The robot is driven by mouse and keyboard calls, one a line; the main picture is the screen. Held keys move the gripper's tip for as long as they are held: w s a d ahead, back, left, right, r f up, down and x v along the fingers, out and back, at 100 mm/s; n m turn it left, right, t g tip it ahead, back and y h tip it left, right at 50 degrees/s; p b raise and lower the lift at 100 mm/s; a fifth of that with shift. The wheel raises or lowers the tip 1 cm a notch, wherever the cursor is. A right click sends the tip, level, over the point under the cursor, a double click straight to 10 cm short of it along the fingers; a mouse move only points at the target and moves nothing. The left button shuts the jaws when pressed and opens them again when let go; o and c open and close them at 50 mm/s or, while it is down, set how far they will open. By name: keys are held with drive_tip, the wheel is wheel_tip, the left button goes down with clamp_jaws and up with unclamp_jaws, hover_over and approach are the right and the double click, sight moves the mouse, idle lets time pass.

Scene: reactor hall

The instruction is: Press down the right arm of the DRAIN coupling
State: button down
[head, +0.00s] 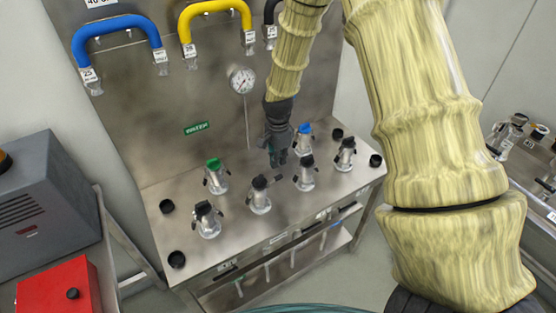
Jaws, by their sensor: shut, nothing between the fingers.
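Several cam-lever couplings with side arms stand upright on a steel bench (235,238). One has a green top (214,176), one has a blue top (304,138), and the others are black-topped: front left (207,219), front middle (260,196), middle right (306,174) and far right (345,154). The labels are too small to read, so I cannot tell which is the DRAIN coupling. My gripper (278,162) is shut and empty, pointing down among the couplings. It appears behind the front-middle one and left of the blue-topped one. I cannot tell whether it touches anything.
A steel back panel carries a gauge (242,79), a blue hose (117,24) and a yellow hose (213,8). Black knobs (176,259) sit near the bench corners. A grey cabinet (45,215) and a red box (58,290) stand left. Another bench (535,165) stands right.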

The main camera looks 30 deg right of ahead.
sight(280, 175)
drive_tip(key=shift+f+b, duration=3.25)
drive_tip(key=shift+f, duration=1.4)
drive_tip(key=shift+a+f, duration=0.15)
drive_tip(key=shift+f, duration=0.45)
drive_tip(key=shift+d+r+p, duration=0.45)
drive_tip(key=shift+d+r, duration=0.15)
drive_tip(key=shift+r, duration=0.15)
drive_tip(key=shift+r+p, duration=1.9)
drive_tip(key=shift+r, duration=1.05)
drive_tip(key=shift+f, duration=0.1)
